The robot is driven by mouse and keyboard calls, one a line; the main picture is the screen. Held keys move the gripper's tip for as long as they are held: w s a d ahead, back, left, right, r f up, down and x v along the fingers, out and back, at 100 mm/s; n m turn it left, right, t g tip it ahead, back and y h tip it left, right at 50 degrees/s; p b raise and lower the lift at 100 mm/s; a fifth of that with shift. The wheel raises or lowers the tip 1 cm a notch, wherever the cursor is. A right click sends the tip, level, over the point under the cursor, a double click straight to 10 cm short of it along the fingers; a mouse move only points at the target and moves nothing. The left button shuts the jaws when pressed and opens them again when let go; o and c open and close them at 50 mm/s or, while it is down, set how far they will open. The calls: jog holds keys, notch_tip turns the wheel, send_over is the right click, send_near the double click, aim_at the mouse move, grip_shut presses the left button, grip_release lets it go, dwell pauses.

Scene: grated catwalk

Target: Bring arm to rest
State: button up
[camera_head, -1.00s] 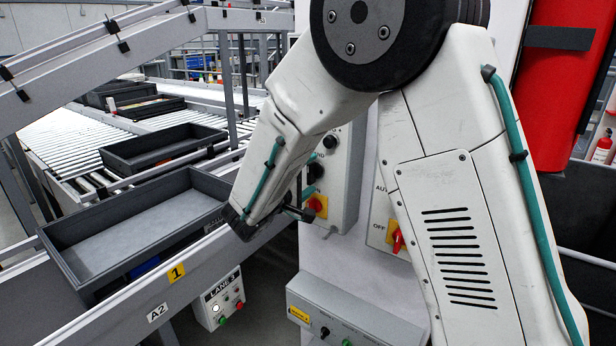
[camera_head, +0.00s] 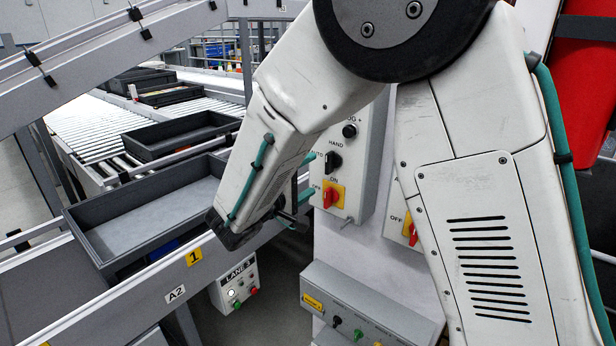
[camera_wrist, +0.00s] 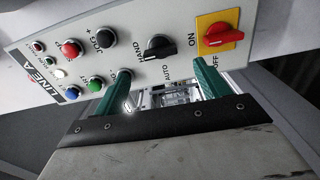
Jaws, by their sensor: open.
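My arm fills the middle and right of the head view, bent at the elbow. My gripper (camera_head: 298,190) points at a grey control panel (camera_head: 366,160) and is partly hidden behind my forearm. In the wrist view, my gripper (camera_wrist: 160,72) shows two green fingers standing apart, with nothing between them. The same panel (camera_wrist: 130,25) lies just beyond the fingers there. It carries a black hand/auto selector (camera_wrist: 159,47) and a red switch on a yellow plate (camera_wrist: 220,36). I cannot tell the exact gap between fingers and panel.
A dark tray (camera_head: 88,243) sits at the left beside a sloping rail (camera_head: 90,55). A lane 3 button box (camera_head: 236,289) hangs below it. A second control box (camera_head: 365,310) juts out low in the middle. A red object (camera_head: 585,100) stands at the right.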

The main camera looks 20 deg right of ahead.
jog(key=s+d+f+g+y, duration=0.2)
jog(key=s+d+g, duration=0.25)
jog(key=s, duration=0.35)
jog(key=s+d+f+g+y, duration=0.1)
jog(key=s+d+g+y, duration=0.1)
jog(key=s+d+g, duration=0.35)
jog(key=s+r+m+y, duration=0.3)
jog(key=s+y, duration=0.2)
jog(key=s, duration=0.5)
jog(key=s+r+m+y, duration=0.3)
jog(key=s+m+y, duration=0.1)
jog(key=s, duration=0.6)
jog(key=shift+a+t+y, duration=0.3)
jog(key=shift+t+y, duration=0.1)
jog(key=shift+y, duration=0.4)
jog(key=shift+r, duration=0.1)
